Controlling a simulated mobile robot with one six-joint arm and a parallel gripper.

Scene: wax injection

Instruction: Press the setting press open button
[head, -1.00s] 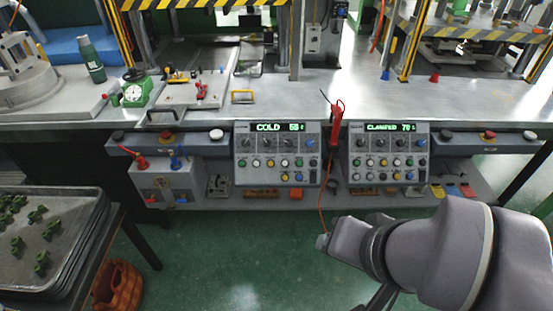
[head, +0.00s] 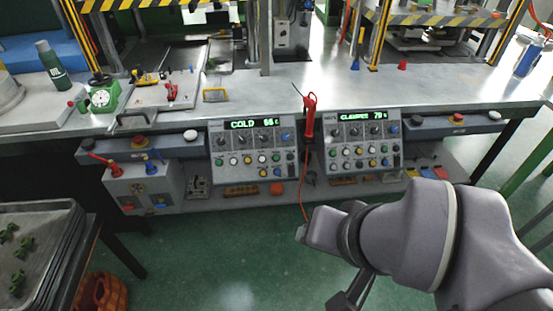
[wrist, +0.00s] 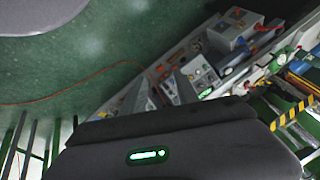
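Two control panels with green displays hang on the bench front. The left panel (head: 253,147) reads "COLD" and a number. The right panel (head: 362,143) reads "CLAMPED" and a number near 70. Both carry rows of knobs and coloured buttons; their small labels are unreadable, so I cannot pick out the open button. My gripper (head: 350,298) is low in the head view, in front of and below the right panel, touching nothing visible. In the wrist view its grey fingers (wrist: 162,92) point toward the bench; I cannot tell whether they are open.
A red tool (head: 309,115) with a red cable hangs between the panels. A grey box (head: 146,186) with red and blue fittings stands at left. A tray (head: 40,255) with green parts is at lower left. Green floor is clear before the bench.

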